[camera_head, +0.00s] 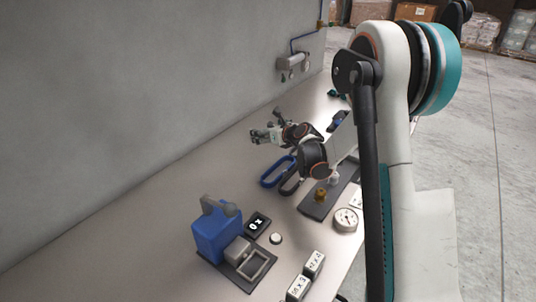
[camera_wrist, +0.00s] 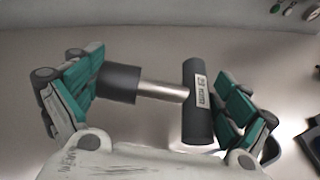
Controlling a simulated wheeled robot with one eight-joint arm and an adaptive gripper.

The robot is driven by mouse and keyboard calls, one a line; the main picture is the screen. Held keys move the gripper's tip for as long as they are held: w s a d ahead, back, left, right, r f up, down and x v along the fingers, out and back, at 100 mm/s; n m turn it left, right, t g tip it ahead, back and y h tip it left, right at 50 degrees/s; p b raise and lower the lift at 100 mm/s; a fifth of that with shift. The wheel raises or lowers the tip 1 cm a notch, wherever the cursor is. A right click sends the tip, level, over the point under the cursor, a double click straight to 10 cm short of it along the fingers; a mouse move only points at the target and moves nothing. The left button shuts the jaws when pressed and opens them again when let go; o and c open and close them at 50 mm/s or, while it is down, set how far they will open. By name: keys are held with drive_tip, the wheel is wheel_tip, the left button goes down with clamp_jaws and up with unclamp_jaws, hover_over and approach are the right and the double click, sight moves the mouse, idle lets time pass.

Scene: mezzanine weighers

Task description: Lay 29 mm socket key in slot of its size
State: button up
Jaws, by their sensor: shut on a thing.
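My gripper (camera_wrist: 160,94) is shut on the socket key (camera_wrist: 160,90). The key has a dark cylindrical socket end at the left finger, a bright metal shank and a dark crossbar at the right finger. A pale label sits on the crossbar; its small print is too blurred to read surely. In the head view my gripper (camera_head: 266,135) is small and held over the far part of the bench, near the wall, apart from the things on the bench. The key is hard to make out there. I cannot pick out a slot of its size in either view.
A blue device (camera_head: 217,232) with a black display (camera_head: 257,223) stands at the near left. A dark tray (camera_head: 313,208) with a brass piece (camera_head: 321,193), a round dial (camera_head: 346,220) and blue loop (camera_head: 274,173) lie nearby. The bench along the left wall is clear.

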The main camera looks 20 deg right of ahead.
sight(267, 155)
drive_tip(key=shift+f+b, duration=1.2)
drive_tip(key=shift+f, duration=2.8)
drive_tip(key=shift+f, duration=0.15)
drive_tip(key=o, duration=0.8)
drive_tip(key=shift+o, duration=0.2)
